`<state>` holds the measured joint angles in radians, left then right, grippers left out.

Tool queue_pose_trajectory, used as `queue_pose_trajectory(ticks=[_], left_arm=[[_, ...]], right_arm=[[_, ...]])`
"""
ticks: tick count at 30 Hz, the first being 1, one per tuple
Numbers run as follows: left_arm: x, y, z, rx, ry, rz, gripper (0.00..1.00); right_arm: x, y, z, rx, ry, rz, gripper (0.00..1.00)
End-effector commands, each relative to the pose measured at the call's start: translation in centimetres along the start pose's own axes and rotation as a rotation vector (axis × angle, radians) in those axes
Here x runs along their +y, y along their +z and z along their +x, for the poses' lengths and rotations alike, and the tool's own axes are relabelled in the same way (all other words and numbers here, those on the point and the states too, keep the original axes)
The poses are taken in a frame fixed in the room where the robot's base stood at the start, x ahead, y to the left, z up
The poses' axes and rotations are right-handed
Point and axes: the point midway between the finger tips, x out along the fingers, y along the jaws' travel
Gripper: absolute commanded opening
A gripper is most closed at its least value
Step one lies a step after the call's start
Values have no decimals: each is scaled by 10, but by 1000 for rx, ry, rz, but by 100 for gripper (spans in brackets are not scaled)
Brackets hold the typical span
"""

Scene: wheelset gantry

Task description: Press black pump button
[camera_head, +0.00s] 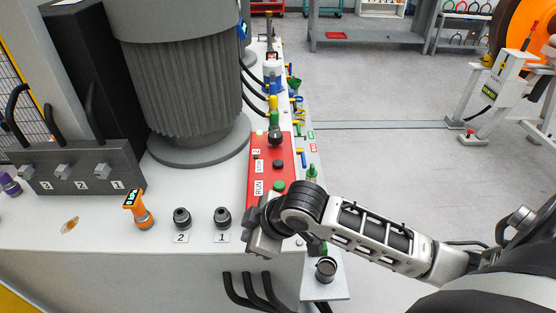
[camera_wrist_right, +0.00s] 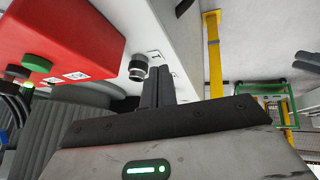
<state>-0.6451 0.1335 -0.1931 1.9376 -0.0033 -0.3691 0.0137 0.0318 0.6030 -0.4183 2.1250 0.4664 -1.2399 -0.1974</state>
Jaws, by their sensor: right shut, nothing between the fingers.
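The red control box (camera_head: 257,200) stands on the white machine top, marked RUN and STOP. A green button (camera_head: 279,186) is on its near part and a black button (camera_head: 278,164) lies just beyond, by the STOP label. In the right wrist view the red box (camera_wrist_right: 70,30) is at upper left, with the green button (camera_wrist_right: 37,64) at its edge and darker buttons beside it. My right gripper (camera_head: 260,246) is shut and empty at the near end of the box, apart from both buttons. Its closed fingers (camera_wrist_right: 158,88) point toward a black knob. My left gripper is out of view.
Black knobs labelled 1 (camera_head: 222,217) and 2 (camera_head: 181,217) stand left of my gripper. An orange-handled device (camera_head: 139,210) is farther left. A large grey ribbed motor (camera_head: 185,90) rises behind. Small coloured valves line the right edge.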

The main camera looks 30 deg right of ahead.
Motion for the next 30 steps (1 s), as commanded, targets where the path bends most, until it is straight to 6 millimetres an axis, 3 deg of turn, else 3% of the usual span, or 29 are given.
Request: queue_pose_trajectory(ticks=[1,6,9,12,18,30], left_arm=[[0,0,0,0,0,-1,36],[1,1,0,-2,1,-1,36],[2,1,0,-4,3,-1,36],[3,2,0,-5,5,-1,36],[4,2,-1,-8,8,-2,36],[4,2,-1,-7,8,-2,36]], right_arm=[[30,-7,1,8,29,-61,0],[131,-21,-14,29,112,-176,0],[182,-23,-33,38,169,-189,0],[217,-23,-51,47,213,-185,0],[247,-22,-69,58,255,-175,0],[248,-21,-69,59,256,-175,0]])
